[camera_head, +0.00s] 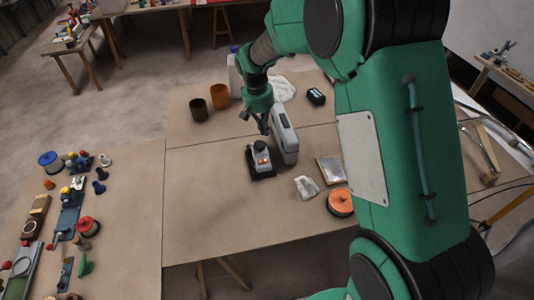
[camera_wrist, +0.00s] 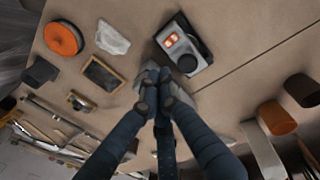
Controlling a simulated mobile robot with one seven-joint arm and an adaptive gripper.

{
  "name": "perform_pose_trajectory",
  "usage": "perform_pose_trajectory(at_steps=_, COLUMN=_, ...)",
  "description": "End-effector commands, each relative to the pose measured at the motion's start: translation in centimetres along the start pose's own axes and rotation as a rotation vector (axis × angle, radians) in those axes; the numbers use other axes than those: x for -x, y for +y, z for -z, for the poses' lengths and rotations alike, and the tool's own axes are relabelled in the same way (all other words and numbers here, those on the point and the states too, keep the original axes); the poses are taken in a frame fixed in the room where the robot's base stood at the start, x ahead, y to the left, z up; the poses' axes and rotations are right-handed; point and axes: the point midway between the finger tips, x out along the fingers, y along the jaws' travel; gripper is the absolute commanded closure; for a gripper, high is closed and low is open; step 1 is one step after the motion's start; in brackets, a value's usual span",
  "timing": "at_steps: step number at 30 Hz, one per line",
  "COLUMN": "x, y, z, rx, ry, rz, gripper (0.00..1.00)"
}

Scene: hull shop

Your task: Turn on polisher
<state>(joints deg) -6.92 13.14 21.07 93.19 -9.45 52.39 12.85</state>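A small grey-white device (camera_head: 260,157), which I take for the polisher, sits on the brown table on a black base. It has a lit orange switch and a black knob. In the wrist view the device (camera_wrist: 174,27) is at the top centre, with the orange switch (camera_wrist: 172,40) and the knob (camera_wrist: 187,63) facing up. My gripper (camera_head: 264,128) points down just above and behind it. In the wrist view my gripper (camera_wrist: 156,78) has its fingertips together, just below the device, apparently empty. I cannot tell whether they touch it.
A long pale box (camera_head: 285,137) stands right beside the device, close to my gripper. An orange disc (camera_head: 340,202), a white cloth (camera_head: 306,187) and a framed plate (camera_head: 331,170) lie to the right. Two cups (camera_head: 219,96) (camera_head: 198,110) stand behind.

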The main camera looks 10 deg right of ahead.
Motion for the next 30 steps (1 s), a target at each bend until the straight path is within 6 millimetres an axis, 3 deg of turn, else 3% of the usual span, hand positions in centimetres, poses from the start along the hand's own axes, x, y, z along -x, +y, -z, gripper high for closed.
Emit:
perform_pose_trajectory(at_steps=7, x=-2.3, y=-0.8, z=1.3, rx=0.004, ry=-0.023, rz=-0.010, gripper=1.00)
perform_pose_trajectory(at_steps=23, x=-2.8, y=-0.8, z=1.5, rx=0.004, ry=-0.026, rz=-0.011, gripper=1.00)
perform_pose_trajectory(at_steps=30, x=-4.0, y=-0.8, z=1.4, rx=0.004, ry=-0.027, rz=-0.012, gripper=1.00)
